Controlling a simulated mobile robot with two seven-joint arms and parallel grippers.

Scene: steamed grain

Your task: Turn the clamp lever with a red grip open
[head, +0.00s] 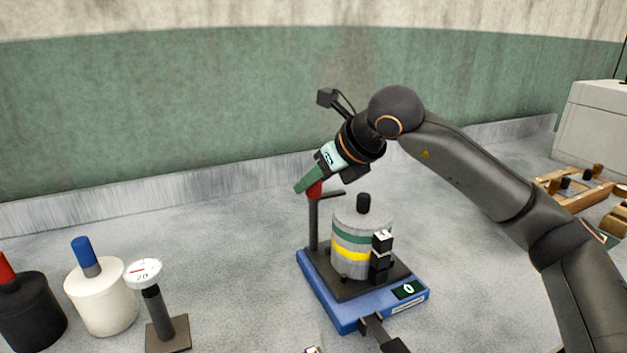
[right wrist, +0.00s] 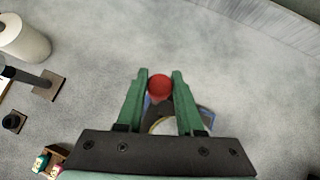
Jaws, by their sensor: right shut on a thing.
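The clamp lever's red grip (head: 315,189) is at the top of a dark upright post (head: 313,225), at the back left of a blue base (head: 345,318). A short dark arm reaches right from near the top of the post. My right gripper (head: 301,188) comes down from the upper right and is shut on the red grip. In the right wrist view, the red grip (right wrist: 158,87) sits between the two green fingers (right wrist: 159,78). A grey cylinder (head: 350,225) with green and yellow bands stands on the base. My left gripper is not in view.
A white pot with a blue-topped knob (head: 103,303), a black pot (head: 32,318) and a dial on a stand (head: 145,274) stand at the left. A dark handle (head: 375,330) sticks out in front of the base. Wooden trays (head: 573,188) lie at the far right.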

